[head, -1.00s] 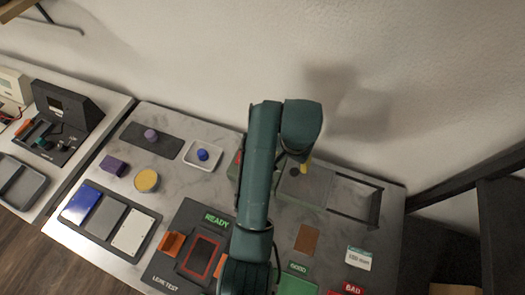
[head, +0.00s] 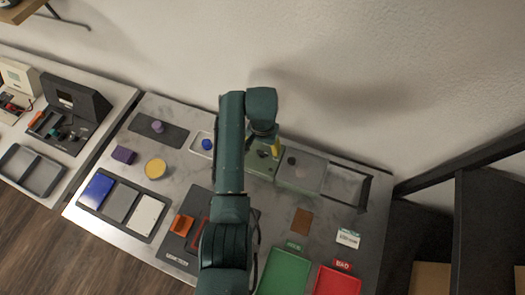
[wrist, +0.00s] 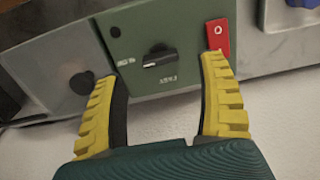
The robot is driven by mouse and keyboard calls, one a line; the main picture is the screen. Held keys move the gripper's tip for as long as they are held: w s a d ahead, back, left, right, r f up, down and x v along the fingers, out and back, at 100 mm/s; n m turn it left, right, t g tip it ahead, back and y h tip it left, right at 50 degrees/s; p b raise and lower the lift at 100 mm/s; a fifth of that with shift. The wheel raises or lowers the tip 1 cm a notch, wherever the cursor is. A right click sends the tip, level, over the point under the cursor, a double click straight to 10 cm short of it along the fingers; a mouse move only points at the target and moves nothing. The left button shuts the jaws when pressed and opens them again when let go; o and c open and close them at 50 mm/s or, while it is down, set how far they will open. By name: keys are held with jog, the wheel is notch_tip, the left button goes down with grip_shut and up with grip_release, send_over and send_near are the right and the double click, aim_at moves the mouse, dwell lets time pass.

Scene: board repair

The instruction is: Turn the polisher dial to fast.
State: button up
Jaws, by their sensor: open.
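The polisher is a green box (head: 262,158) at the back of the bench in the head view, partly hidden by my arm. In the wrist view its green panel (wrist: 140,26) carries a black dial (wrist: 160,55) with a pale pointer mark toward the picture's left. Small white labels sit left of and below the dial; I cannot read them surely. My gripper (wrist: 160,72) is open, its yellow fingers on either side of the dial in the picture, apart from it. Contact with the panel cannot be told. The gripper also shows over the polisher in the head view (head: 275,147).
A red switch (wrist: 218,38) marked O and I sits right of the dial, close to the right finger. A clear-sided box (head: 345,188) stands right of the polisher. A green tray (head: 284,272) and a red tray (head: 338,282) lie at the front right.

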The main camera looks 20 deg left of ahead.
aim_at(263, 152)
notch_tip(263, 152, down, 4)
jog(key=shift+f, duration=0.25)
jog(key=shift+c, duration=0.4)
jog(key=c, duration=1.1)
